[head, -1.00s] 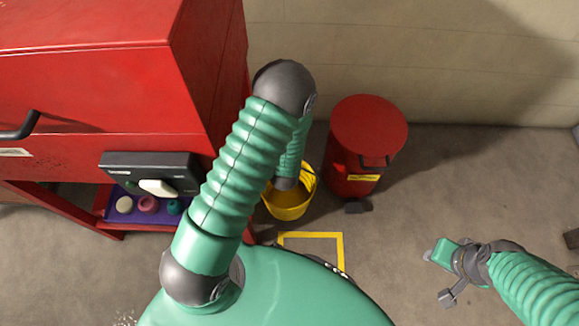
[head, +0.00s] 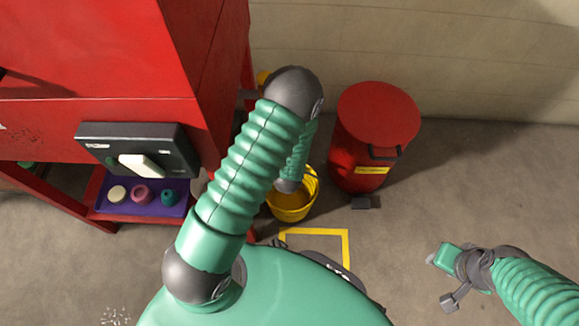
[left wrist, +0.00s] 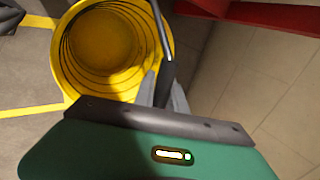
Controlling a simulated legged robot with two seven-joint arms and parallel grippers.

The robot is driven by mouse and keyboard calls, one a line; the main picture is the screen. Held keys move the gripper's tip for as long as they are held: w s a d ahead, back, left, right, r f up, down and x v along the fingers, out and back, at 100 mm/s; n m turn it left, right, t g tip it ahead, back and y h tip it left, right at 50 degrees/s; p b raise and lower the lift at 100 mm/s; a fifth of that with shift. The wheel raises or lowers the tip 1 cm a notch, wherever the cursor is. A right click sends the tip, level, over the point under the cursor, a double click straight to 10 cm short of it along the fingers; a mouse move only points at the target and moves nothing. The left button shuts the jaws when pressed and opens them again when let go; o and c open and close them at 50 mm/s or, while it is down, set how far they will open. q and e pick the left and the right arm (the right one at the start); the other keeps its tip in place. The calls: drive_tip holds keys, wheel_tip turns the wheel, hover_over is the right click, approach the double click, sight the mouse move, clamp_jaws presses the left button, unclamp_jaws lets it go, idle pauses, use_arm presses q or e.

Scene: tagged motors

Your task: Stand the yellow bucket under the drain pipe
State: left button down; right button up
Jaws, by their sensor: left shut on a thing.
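The yellow bucket (head: 291,208) is beside the red machine's right side, partly behind my left arm in the head view. In the left wrist view its round open mouth (left wrist: 105,45) faces the camera, and its ribbed inside looks empty. My left gripper (left wrist: 163,88) is shut on its dark handle at the rim; the jaws are mostly hidden in the head view. I cannot tell whether the bucket touches the floor. A small yellow part with grey beside it (head: 263,77) shows behind my arm; I cannot tell if it is the drain pipe.
The red machine (head: 110,50) stands at left, with a dark control panel (head: 140,150) and a purple tray (head: 166,206) holding three round pieces. A lidded red bin (head: 375,140) stands right of the bucket. A yellow square outline (head: 346,250) marks the floor. Floor at right is clear.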

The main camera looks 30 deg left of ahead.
use_arm(q)
drive_tip(key=shift+f, duration=0.9)
drive_tip(key=shift+f+b, duration=0.45)
drive_tip(key=shift+b, duration=0.05)
drive_tip(key=c, duration=1.3)
unclamp_jaws()
drive_tip(key=p+v, duration=0.9)
drive_tip(key=v, duration=0.7)
drive_tip(key=shift+r, duration=0.4)
